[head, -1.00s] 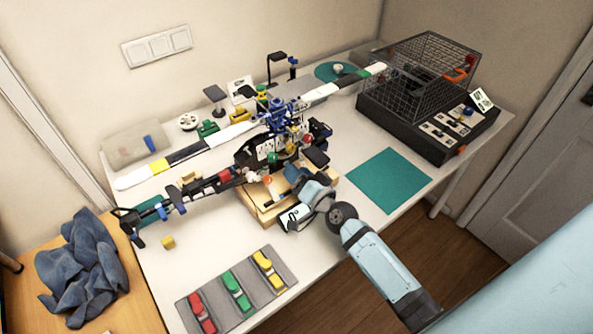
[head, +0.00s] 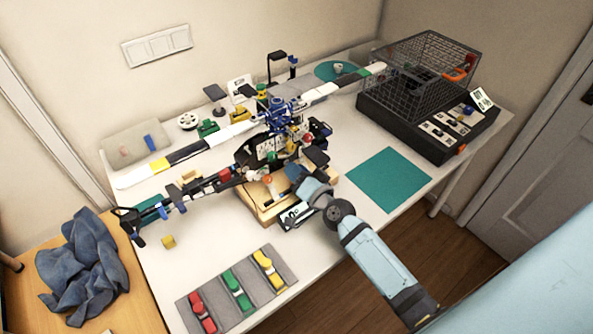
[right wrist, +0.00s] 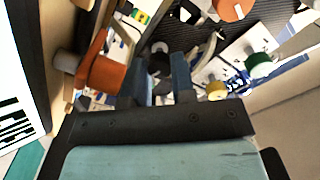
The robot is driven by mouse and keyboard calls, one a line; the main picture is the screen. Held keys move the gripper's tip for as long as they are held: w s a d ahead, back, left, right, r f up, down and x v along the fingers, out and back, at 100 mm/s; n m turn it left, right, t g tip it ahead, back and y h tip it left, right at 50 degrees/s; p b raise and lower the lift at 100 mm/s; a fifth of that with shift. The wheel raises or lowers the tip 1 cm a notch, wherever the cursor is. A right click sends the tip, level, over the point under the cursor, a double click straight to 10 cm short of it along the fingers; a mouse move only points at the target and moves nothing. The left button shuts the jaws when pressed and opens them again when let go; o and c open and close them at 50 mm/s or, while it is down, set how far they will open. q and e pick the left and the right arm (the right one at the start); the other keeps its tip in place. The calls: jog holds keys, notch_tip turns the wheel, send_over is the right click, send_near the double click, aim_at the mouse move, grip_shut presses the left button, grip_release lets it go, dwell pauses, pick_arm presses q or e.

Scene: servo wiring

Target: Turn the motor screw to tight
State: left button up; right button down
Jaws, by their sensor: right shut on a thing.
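The model helicopter (head: 272,150) stands on a wooden block stand (head: 262,212) in the middle of the white table. My right gripper (head: 291,173) reaches in at the stand's right side, below the helicopter body. In the right wrist view, its two blue-grey fingers (right wrist: 161,78) close around a small dark round piece (right wrist: 158,60), which looks like the motor screw. The fingers hide most of it, so how tight it sits cannot be told. My left gripper does not show.
An orange cylinder (right wrist: 105,72) stands close left of the fingers, a yellow knob (right wrist: 217,91) close right. A grey tray (head: 215,308) holds red, green and yellow pieces in front. A green mat (head: 388,180) lies bare at the right, before a wire basket (head: 420,72).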

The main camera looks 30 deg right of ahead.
jog(key=m, duration=0.3)
jog(key=shift+m, duration=0.4)
jog(key=m, duration=0.3)
jog(key=shift+m+p, duration=0.3)
jog(key=m, duration=0.6)
jog(key=shift+m, duration=0.3)
jog(key=c, duration=0.9)
grip_release()
jog(key=shift+c, duration=0.2)
jog(key=shift+f, duration=0.15)
